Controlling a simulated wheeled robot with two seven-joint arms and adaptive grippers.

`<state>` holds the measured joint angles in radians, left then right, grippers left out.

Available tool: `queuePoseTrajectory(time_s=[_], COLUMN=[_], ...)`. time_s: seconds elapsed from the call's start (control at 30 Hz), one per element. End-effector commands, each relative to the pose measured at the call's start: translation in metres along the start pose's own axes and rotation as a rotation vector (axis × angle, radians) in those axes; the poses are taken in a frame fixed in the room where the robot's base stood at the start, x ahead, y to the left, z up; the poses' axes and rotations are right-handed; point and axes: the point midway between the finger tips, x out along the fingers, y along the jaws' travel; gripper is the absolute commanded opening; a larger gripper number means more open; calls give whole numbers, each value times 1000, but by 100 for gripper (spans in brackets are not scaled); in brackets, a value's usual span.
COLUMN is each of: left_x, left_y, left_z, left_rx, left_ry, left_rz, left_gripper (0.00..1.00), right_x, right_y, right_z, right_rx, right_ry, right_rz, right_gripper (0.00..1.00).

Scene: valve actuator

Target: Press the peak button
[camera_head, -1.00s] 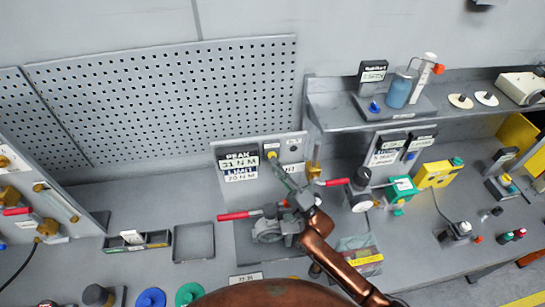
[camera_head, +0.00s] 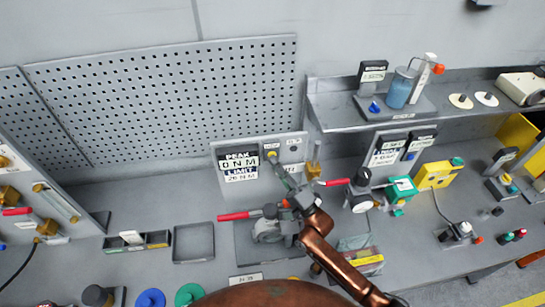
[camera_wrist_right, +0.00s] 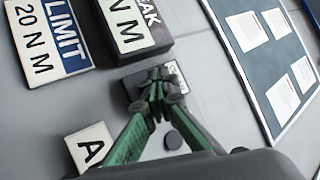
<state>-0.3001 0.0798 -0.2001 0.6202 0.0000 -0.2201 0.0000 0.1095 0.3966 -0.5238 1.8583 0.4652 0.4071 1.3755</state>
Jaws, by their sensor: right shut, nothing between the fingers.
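The peak display panel (camera_head: 239,166) stands on the grey upright plate and reads PEAK 0 N M above LIMIT 20 N M; part of it also shows in the right wrist view (camera_wrist_right: 128,22). The small button box (camera_wrist_right: 136,88) is just right of the display in the head view. My right gripper (camera_head: 272,157) is shut and empty, its green fingers reaching up to this box. In the right wrist view its fingertips (camera_wrist_right: 156,82) are at the box and cover the button. Whether they touch it is hard to tell. My left gripper is not in view.
A red-handled lever (camera_head: 238,215) and valve body (camera_head: 266,231) sit below the plate, close to my right arm. A second red lever (camera_head: 336,182) is to the right. An empty grey tray (camera_head: 193,243) lies at left. A shelf (camera_head: 330,118) stands behind at right.

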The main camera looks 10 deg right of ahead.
Motion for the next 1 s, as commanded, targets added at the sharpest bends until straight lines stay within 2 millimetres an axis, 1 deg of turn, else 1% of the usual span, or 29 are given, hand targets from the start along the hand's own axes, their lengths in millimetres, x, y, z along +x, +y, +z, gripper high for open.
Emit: queuePoseTrajectory(time_s=[0.4,0.77,1.0], left_x=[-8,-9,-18], left_y=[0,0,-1], left_z=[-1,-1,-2], left_rx=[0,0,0], left_ry=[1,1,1], left_rz=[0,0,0], left_gripper=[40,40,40], right_x=[-13,-15,-30], right_y=[-10,-11,-22], right_z=[9,11,22], right_rx=[0,0,1], right_ry=[0,0,0], right_rz=[0,1,2], right_gripper=[0,0,0])
